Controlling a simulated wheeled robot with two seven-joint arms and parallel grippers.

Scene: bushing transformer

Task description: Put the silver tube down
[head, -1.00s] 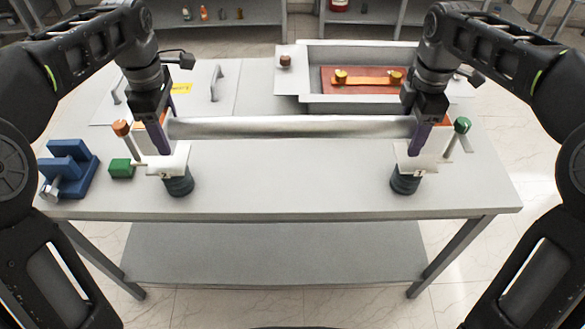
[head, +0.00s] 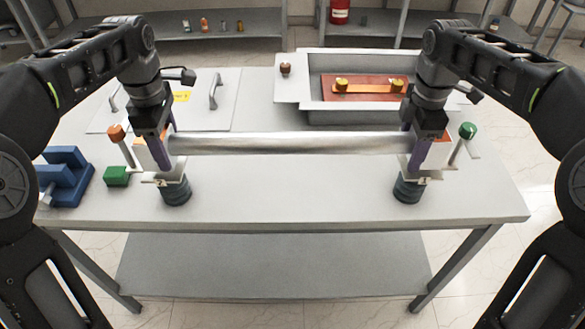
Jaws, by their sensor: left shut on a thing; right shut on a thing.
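The silver tube (head: 290,143) lies level, left to right, across the table in the head view. My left gripper (head: 164,158) is shut on its left end, and my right gripper (head: 416,156) is shut on its right end. Below the left end is a dark ribbed stand (head: 175,192) with a pale top plate. A matching stand (head: 409,189) is below the right end. The grippers hide both tube ends, and I cannot tell whether the tube touches the stands.
The grey table (head: 290,195) is bare between the stands. A grey tray (head: 365,118) holding a red-brown plate (head: 368,88) is behind the tube. An orange knob (head: 116,132), green block (head: 117,176) and blue fixture (head: 66,177) are at left; a green knob (head: 467,131) is at right.

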